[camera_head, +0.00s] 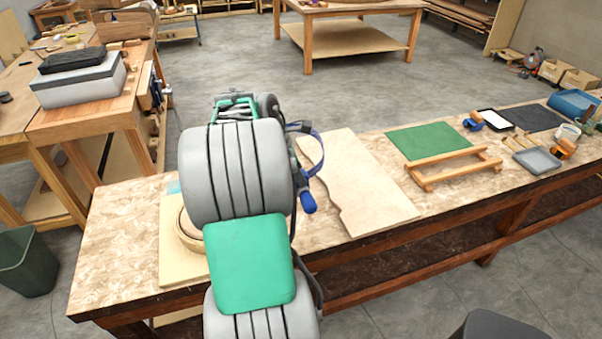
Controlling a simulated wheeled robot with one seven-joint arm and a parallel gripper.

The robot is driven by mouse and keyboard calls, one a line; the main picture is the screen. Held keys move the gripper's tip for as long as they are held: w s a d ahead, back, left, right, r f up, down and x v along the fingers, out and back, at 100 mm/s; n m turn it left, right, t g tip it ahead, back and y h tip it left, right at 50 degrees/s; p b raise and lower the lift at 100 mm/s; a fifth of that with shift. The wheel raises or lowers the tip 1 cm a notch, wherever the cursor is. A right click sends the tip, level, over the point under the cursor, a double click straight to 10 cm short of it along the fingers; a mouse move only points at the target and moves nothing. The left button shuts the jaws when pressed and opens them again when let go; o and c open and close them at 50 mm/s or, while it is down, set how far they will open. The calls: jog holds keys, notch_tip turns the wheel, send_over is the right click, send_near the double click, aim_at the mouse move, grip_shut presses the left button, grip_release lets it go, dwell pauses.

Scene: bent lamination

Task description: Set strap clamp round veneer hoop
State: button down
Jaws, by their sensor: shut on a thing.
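The veneer hoop (187,229) is a light wooden ring on a pale board on the near left part of the bench. My arm hides most of it. The strap clamp (317,150) shows as a blue strap loop with a blue handle at its lower end, just right of my arm. My gripper (296,160) is mostly hidden behind my arm, with only a dark edge showing beside the strap. It is shut on the strap clamp, apart from the visible edge of the hoop. The exact grip on the strap is hidden.
On the bench (120,230) a pale shaped board (360,180) lies right of my arm. Beyond it are a green mat (428,139), a wooden frame (452,168) and a grey tray (537,160). A dark bin (28,262) stands on the floor at left.

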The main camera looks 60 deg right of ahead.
jog(key=shift+s+a+r, duration=0.3)
jog(key=shift+a+r, duration=0.4)
jog(key=shift+a, duration=0.25)
notch_tip(320, 180, up, 6)
jog(key=p, duration=0.7)
jog(key=shift+f+p, duration=0.25)
jog(key=shift+p, duration=0.15)
jog(key=shift+w, duration=0.1)
